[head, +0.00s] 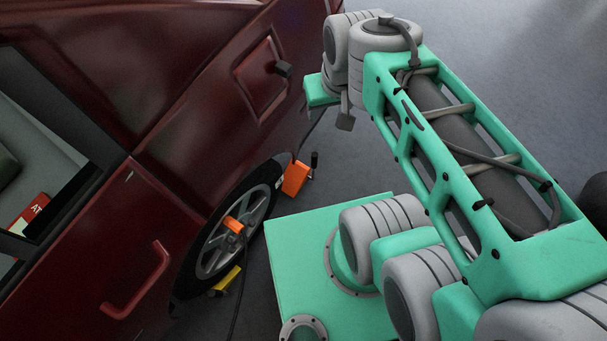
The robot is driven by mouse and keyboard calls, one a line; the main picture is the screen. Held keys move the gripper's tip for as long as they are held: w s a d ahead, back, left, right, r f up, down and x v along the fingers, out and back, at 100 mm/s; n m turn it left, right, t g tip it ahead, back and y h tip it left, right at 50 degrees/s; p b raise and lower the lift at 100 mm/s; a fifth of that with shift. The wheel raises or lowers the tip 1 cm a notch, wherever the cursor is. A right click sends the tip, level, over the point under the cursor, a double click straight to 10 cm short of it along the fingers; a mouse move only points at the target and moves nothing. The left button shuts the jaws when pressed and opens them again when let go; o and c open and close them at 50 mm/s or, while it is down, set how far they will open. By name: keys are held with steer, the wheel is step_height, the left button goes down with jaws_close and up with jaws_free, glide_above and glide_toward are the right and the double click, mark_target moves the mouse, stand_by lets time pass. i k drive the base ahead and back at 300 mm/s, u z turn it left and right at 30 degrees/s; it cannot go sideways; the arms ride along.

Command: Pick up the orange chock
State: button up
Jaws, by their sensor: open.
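An orange chock (295,179) is on the floor at the rear side of the car's wheel, with a dark upright piece beside it. My gripper (345,121) is only partly in view at the end of my arm, up and to the right of the chock, near the car's side. It is apart from the chock and holds nothing that I can see. The arm's own links hide part of it.
A dark red car fills the left, with its wheel (238,232) beside the chock. A yellow piece (227,280) lies by the tyre. Grey floor (530,60) is clear at upper right.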

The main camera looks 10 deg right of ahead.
mark_target(297, 173)
steer(key=u, duration=4.35)
steer(key=k, duration=1.8)
steer(key=z, duration=0.25)
